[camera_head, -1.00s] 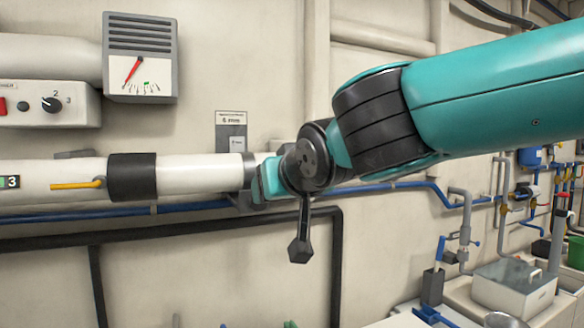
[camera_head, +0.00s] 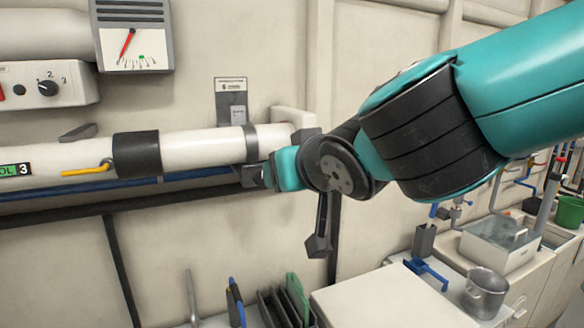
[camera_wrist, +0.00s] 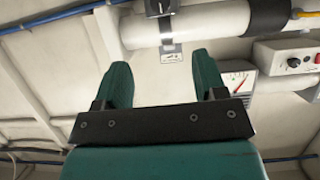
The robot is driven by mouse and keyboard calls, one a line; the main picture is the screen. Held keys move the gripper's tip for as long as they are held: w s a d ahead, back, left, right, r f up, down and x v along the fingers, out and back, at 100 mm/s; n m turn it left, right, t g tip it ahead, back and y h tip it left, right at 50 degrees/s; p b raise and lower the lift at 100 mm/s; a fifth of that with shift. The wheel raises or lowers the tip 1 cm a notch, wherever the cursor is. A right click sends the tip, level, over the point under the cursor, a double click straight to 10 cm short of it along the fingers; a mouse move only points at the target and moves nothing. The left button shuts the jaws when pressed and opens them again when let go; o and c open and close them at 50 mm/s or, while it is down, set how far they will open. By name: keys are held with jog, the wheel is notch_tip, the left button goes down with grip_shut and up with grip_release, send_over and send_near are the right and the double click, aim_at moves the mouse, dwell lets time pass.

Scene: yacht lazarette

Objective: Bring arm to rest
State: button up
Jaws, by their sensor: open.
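My teal and black arm reaches in from the right in the head view. My gripper (camera_head: 258,176) is at its end, just below the white pipe (camera_head: 205,148); in this view my wrist partly hides it. In the wrist view my gripper (camera_wrist: 164,84) has its two teal fingers wide apart with nothing between them. The white pipe also shows in the wrist view (camera_wrist: 205,22), beyond the fingertips. Whether any part of my gripper touches the pipe I cannot tell.
A gauge (camera_head: 133,35) and a knob panel (camera_head: 45,86) are on the wall at upper left. A yellow-handled valve (camera_head: 87,170) sits on the pipe. Below right are a white counter (camera_head: 375,300), a metal pot (camera_head: 485,292) and a grey sink box (camera_head: 497,245).

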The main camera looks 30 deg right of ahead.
jog(key=s+a+f+n+g+y+b, duration=0.2)
jog(key=s+f+g, duration=0.1)
jog(key=f, duration=0.4)
jog(key=s+a+f+n+g+y+b, duration=0.1)
jog(key=s+a+f+g+b, duration=0.25)
jog(key=f, duration=0.35)
jog(key=s+a+f+n+g+y+b, duration=0.1)
jog(key=s+a+f+n+g+y, duration=0.1)
jog(key=s+g, duration=0.5)
jog(key=s+a+f+n, duration=0.1)
jog(key=s+f+n, duration=0.1)
jog(key=s+n, duration=0.1)
jog(key=shift+f+y+b, duration=0.3)
jog(key=shift+f+b, duration=0.1)
